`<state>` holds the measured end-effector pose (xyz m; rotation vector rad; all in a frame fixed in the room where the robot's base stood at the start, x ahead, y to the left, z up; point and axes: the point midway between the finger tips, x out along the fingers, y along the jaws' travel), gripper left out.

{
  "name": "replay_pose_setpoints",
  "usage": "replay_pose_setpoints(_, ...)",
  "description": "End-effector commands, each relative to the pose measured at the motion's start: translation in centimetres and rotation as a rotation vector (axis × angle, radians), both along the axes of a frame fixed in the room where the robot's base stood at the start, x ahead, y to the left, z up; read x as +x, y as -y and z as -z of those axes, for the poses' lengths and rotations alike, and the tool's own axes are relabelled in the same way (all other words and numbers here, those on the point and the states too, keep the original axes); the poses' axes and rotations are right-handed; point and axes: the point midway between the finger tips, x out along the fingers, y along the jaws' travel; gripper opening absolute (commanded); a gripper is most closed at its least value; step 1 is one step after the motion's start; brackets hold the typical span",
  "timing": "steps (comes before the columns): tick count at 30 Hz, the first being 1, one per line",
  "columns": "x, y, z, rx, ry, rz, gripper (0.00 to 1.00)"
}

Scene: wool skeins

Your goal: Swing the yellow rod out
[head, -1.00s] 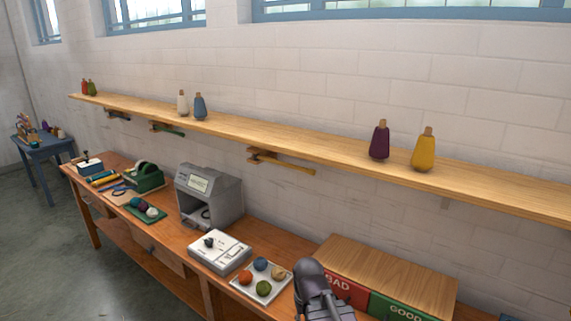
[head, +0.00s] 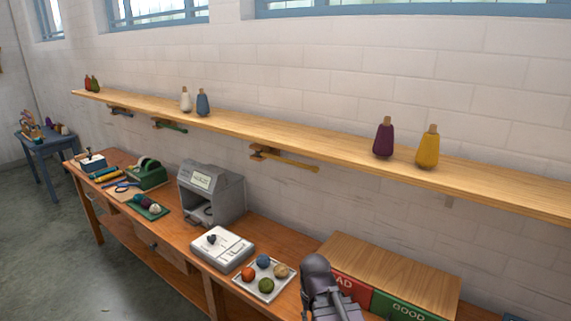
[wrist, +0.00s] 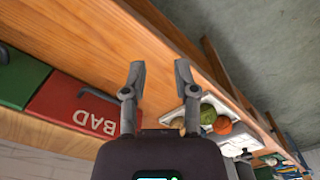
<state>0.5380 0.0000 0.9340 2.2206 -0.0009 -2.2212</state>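The yellow rod (head: 290,162) hangs under the wooden shelf on a wooden bracket (head: 262,152). It lies close along the wall, pointing right. A green rod (head: 172,126) and a dark rod (head: 121,111) are mounted under the shelf farther left. In the wrist view my gripper (wrist: 161,78) is open, its two fingers apart with nothing between them, above the workbench's front edge. In the head view my arm shows at the bottom, in front of the red drawer and well below the rod; its fingertips are not clear there.
The shelf (head: 340,146) carries several yarn cones. On the bench stand a grey booth (head: 212,190), a white scale (head: 222,247), a tray (head: 243,283) of wool balls, and a wooden box with a red BAD drawer (wrist: 82,110) and a green drawer (wrist: 20,78). The wall between shelf and bench is clear.

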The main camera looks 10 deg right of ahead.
Motion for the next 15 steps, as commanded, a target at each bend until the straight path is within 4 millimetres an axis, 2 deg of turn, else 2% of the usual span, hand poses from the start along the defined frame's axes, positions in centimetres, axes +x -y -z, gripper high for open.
replay_pose_setpoints(1, 0.0, 0.0, 0.0, 0.001, 0.0, 0.0, 0.16)
replay_pose_setpoints(3, 0.2, 0.0, -0.1, 0.005, 0.003, 0.002, 0.0)
replay_pose_setpoints(8, 1.1, -0.2, -0.4, 0.041, 0.021, 0.018, 0.0)
replay_pose_setpoints(15, 4.8, -0.7, -1.7, 0.184, 0.095, 0.083, 0.0)
